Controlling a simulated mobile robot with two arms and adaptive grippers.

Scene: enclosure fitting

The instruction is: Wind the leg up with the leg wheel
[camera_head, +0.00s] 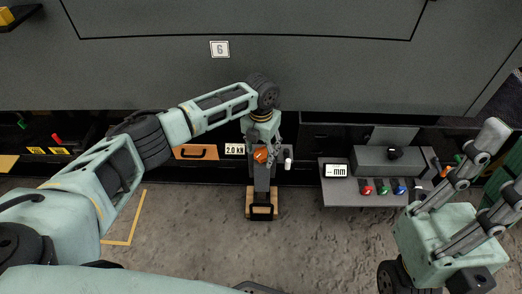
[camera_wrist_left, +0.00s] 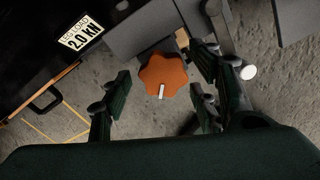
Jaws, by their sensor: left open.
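The leg wheel is an orange lobed knob (camera_wrist_left: 163,75) with a white mark pointing down in the left wrist view. It also shows in the head view (camera_head: 261,155) on the front of the grey leg (camera_head: 262,178). The leg stands above a wooden block (camera_head: 262,212). My left gripper (camera_head: 264,146) is open in front of the wheel. In the wrist view its fingers stand on both sides of the wheel with visible gaps, not closed on it. My right gripper (camera_head: 502,162) is at the right edge, fingers apart and empty, away from the leg.
A label reading 2.0 kN (camera_wrist_left: 82,32) is beside the leg. A white-ended handle (camera_wrist_left: 248,72) sticks out close right of the fingers. A grey shelf (camera_head: 345,197) with an mm display (camera_head: 336,170) and coloured knobs stands right. The large grey enclosure (camera_head: 150,70) hangs above.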

